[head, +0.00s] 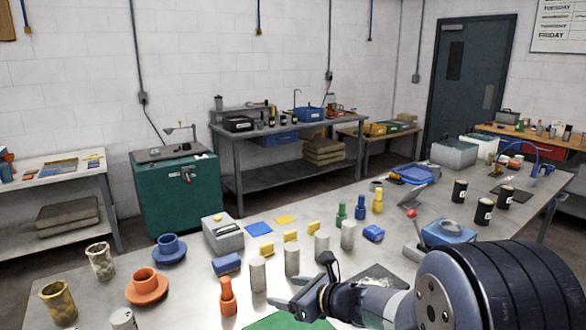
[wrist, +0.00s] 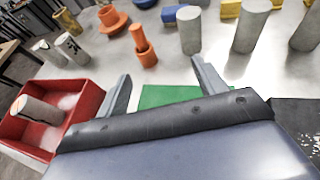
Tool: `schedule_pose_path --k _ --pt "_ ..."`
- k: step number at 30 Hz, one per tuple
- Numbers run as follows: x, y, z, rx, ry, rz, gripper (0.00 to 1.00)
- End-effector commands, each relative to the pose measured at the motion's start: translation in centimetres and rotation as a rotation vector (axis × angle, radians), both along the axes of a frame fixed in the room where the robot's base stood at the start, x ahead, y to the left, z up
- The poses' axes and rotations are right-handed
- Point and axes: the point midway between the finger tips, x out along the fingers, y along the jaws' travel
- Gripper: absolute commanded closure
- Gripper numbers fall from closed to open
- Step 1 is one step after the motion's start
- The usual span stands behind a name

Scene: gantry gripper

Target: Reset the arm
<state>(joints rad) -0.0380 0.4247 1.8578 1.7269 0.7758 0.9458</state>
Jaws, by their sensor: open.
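My gripper (head: 287,294) is held above the near part of the grey table (head: 195,292). In the wrist view its two fingers (wrist: 163,80) stand wide apart with nothing between them. Below and beyond them lies a green mat (wrist: 170,96), which also shows at the bottom of the head view (head: 285,322). My arm reaches in from the right in the head view and hides part of the table.
Several grey cylinders (head: 258,275) and an orange bottle-shaped piece (head: 228,297) stand close by. A red bin (wrist: 82,98) holding a cylinder is left in the wrist view. Orange (head: 147,290) and blue (head: 169,252) flanged pieces and black cans (head: 484,211) stand farther off.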

Motion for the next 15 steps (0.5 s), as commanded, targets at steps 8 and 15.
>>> schedule_pose_path --k 8,15 --pt "0.0 0.0 -5.3 0.000 0.003 0.001 0.33" --pt "0.0 0.0 -7.3 0.000 -0.001 0.001 0.33"
